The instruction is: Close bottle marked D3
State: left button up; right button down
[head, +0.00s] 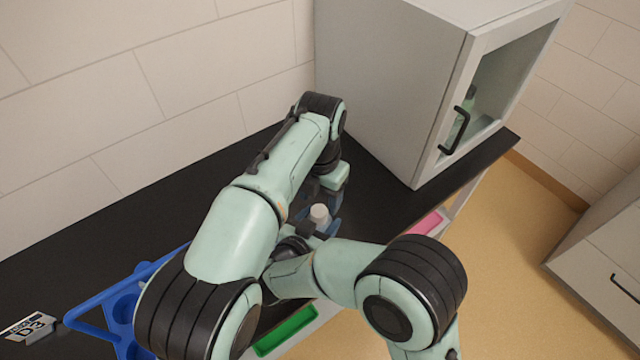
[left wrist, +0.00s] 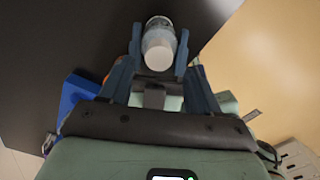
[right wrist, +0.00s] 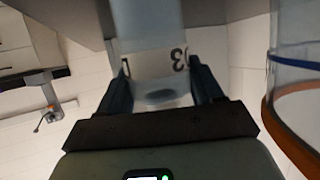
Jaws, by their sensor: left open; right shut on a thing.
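The bottle marked D3 (right wrist: 155,40) is clear, with a white label whose D3 shows upside down in the right wrist view. My right gripper (right wrist: 160,68) is shut on it. A white cap (head: 320,213) shows between the arms in the head view. In the left wrist view the cap (left wrist: 158,50) faces me at the end of a translucent bottle. My left gripper (left wrist: 159,44) is open, its fingers on either side of the cap. I cannot tell how firmly the cap sits. My arms hide most of the bottle in the head view.
A blue rack (head: 92,318) and a small label block (head: 30,326) are at the lower left of the black counter (head: 100,232). A white cabinet (head: 385,80) stands at the back. Green (head: 287,331) and pink (head: 428,223) trays lie along the front edge.

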aim_at(321, 212)
pick_arm(q)
jog(key=shift+f, duration=2.1)
jog(key=c, duration=1.1)
jog(key=m, duration=0.5)
jog(key=shift+s, duration=0.1)
jog(key=m, duration=0.4)
jog(key=shift+m, duration=0.4)
jog(key=o, duration=1.2)
jog(key=shift+s, duration=0.1)
jog(key=shift+c, duration=0.2)
